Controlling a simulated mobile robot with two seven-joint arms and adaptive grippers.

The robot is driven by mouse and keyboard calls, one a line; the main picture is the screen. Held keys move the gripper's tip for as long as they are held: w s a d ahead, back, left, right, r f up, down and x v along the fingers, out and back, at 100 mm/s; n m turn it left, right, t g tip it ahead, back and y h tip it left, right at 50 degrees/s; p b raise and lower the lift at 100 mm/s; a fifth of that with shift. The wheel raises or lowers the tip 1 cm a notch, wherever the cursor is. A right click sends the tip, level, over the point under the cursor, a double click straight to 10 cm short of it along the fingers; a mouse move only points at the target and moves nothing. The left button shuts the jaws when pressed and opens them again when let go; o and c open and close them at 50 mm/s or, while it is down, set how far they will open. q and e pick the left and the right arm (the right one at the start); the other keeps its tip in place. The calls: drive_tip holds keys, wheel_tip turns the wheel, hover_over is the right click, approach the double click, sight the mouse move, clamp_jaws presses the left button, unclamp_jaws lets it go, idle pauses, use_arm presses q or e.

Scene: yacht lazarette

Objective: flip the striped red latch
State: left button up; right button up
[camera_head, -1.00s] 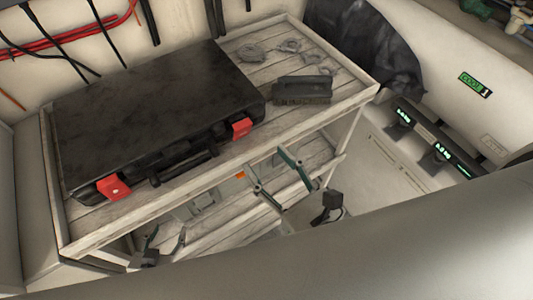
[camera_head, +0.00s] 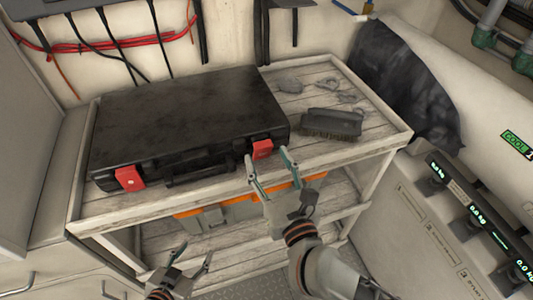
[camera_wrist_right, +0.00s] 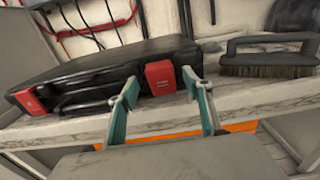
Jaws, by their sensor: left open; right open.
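A closed black case (camera_head: 190,112) lies on the top shelf of a cart, with two red latches on its front. The right latch (camera_head: 262,149) shows faint line markings in the right wrist view (camera_wrist_right: 160,78); the left latch (camera_head: 129,178) bears a small pale mark. My right gripper (camera_head: 269,166) is open and empty in front of the right latch. In the right wrist view its fingers (camera_wrist_right: 160,92) frame that latch; I cannot tell whether they touch it. My left gripper (camera_head: 194,257) is open and empty, low in front of the cart.
The case's black handle (camera_head: 200,172) sits between the latches. A brush (camera_head: 332,124) and coiled rope (camera_head: 344,89) lie right of the case. The shelf has a raised rim (camera_head: 380,160). An orange and grey case (camera_head: 220,215) stands on the shelf below.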

drive_tip(key=shift+x, duration=0.85)
drive_tip(key=shift+w, duration=0.2)
